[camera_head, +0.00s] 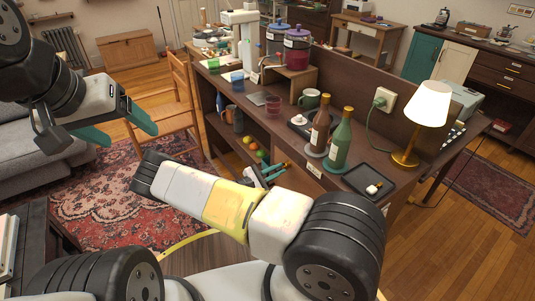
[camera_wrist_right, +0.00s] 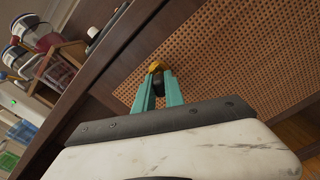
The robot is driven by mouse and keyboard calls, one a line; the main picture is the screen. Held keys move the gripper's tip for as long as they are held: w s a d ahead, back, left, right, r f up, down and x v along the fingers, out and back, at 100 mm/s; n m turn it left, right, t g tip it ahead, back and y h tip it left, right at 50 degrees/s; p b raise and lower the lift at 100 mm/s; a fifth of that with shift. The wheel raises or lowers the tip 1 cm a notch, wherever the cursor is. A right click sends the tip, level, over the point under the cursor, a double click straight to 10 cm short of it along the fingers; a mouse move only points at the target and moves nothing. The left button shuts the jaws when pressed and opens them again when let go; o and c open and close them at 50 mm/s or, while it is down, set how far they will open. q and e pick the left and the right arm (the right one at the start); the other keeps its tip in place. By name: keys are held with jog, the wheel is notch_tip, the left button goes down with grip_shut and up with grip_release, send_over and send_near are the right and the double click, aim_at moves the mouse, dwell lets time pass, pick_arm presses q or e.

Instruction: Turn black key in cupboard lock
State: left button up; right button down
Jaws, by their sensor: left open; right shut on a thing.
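In the right wrist view a brass-coloured lock (camera_wrist_right: 154,67) sits on the dark-framed cupboard front with a woven cane panel (camera_wrist_right: 225,55). The teal fingers of my right gripper (camera_wrist_right: 157,80) reach up to it and are shut on a small dark piece at the lock, the black key (camera_wrist_right: 158,76), mostly hidden between them. In the head view my right gripper (camera_head: 275,172) is at the front of the dark wooden counter; lock and key cannot be made out there. My left gripper (camera_head: 124,126) is open and empty, over the rug at the left, away from the counter.
The counter top (camera_head: 262,116) holds a green bottle (camera_head: 341,146), a brown bottle (camera_head: 319,133), a lit lamp (camera_head: 428,105) and a black tray (camera_head: 360,183). A wooden chair (camera_head: 177,105) stands at its left end. A grey sofa (camera_head: 35,155) is at far left.

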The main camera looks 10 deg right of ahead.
jog(key=n, duration=0.3)
jog(key=shift+s+d+f, duration=0.2)
jog(key=shift+s+f, duration=0.1)
jog(key=shift+f, duration=0.1)
jog(key=n, duration=0.3)
jog(key=c, duration=1.5)
grip_release()
jog(key=shift+d, duration=0.1)
jog(key=shift+o, duration=0.8)
jog(key=shift+r, duration=0.15)
jog(key=shift+w, duration=0.1)
jog(key=shift+r, duration=0.1)
jog(key=o, duration=0.4)
jog(key=shift+w, duration=0.1)
jog(key=shift+a, duration=0.2)
